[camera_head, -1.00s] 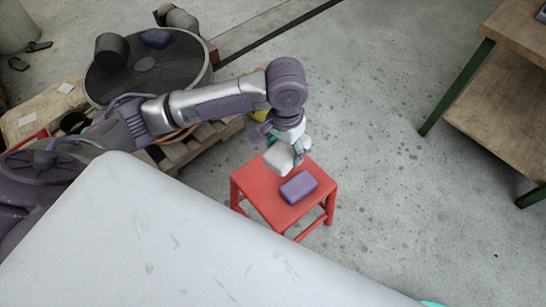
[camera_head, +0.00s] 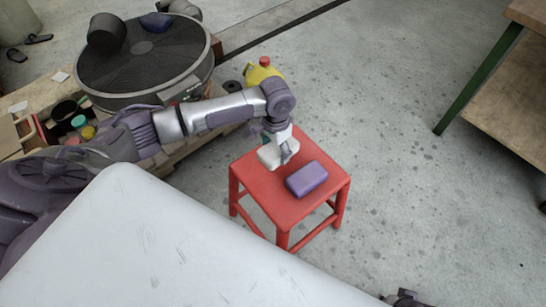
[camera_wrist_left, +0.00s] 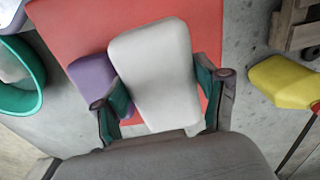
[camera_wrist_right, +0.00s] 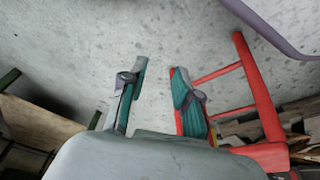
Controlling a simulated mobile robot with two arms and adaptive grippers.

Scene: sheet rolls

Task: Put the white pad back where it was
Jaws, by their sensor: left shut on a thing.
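The white pad (camera_head: 270,155) is held by my left gripper (camera_head: 284,150) over the back left part of the red stool (camera_head: 270,197). In the left wrist view the white pad (camera_wrist_left: 155,70) sits between the two teal-lined fingers, with the red seat behind it. I cannot tell whether it touches the seat. A purple pad (camera_head: 307,179) lies on the stool, to the right of the white pad. My right gripper (camera_wrist_right: 158,95) is open and empty, above grey floor beside the stool's legs. Only a bit of it shows at the head view's bottom edge.
A white surface (camera_head: 150,250) fills the near left. A round dark-topped drum (camera_head: 150,70) and a yellow jug (camera_head: 262,73) stand behind the stool. A wooden bench with green legs (camera_head: 515,90) is at the right. The floor between stool and bench is clear.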

